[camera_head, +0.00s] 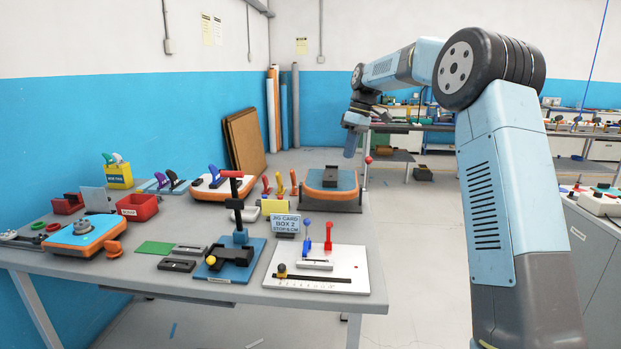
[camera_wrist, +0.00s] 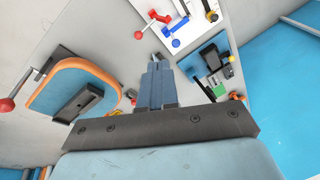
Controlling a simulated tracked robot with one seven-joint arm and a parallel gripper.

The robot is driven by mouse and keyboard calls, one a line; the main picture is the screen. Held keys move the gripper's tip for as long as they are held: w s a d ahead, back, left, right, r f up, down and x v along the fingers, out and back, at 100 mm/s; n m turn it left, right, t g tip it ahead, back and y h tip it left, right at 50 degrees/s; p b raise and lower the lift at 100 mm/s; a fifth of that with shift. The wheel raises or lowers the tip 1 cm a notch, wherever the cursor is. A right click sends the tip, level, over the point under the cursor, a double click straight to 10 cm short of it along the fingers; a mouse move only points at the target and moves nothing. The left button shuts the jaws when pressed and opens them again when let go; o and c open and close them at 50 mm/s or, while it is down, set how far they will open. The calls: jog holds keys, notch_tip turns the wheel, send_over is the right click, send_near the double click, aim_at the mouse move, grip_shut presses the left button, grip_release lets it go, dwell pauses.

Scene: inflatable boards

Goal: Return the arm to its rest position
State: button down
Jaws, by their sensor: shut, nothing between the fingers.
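My arm reaches up and away from the right side of the head view, bent at a black-banded joint. My gripper (camera_head: 352,141) hangs at the arm's far end, pointing down near the table's far right corner. In the wrist view my gripper (camera_wrist: 158,78) shows its two blue-grey fingers close together, shut with nothing between them. The orange and blue board (camera_head: 330,180) in its dark stand is below and left of the gripper, apart from it. This board also shows at the left of the wrist view (camera_wrist: 75,95).
The grey table (camera_head: 225,291) carries a white panel with a ruler (camera_head: 319,270), a blue base with a red-topped clamp (camera_head: 230,260), a sign (camera_head: 285,224), a red bin (camera_head: 137,207) and another orange-blue board (camera_head: 85,233). Open floor (camera_head: 415,230) lies right of the table; a grey cabinet (camera_head: 600,250) stands farther right.

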jog(key=s+d+r+m+t+h, duration=0.1)
jog(key=s+d+r+m+t, duration=0.2)
jog(key=s, duration=0.9)
jog(key=s+d+r+m+t+h, duration=0.1)
jog(key=s+d+r+m, duration=0.2)
jog(key=s, duration=1)
jog(key=s+d+f+m+t, duration=0.1)
jog(key=s+d+f+m, duration=0.1)
jog(key=s, duration=0.5)
jog(key=s+d+f+m, duration=0.1)
jog(key=s+f, duration=0.2)
jog(key=s, duration=0.4)
jog(key=s+d+f+m+t, duration=0.1)
jog(key=s+d+f+m, duration=0.1)
jog(key=s, duration=0.6)
jog(key=shift+d+f+m+t+h, duration=0.3)
jog(key=shift+f, duration=0.05)
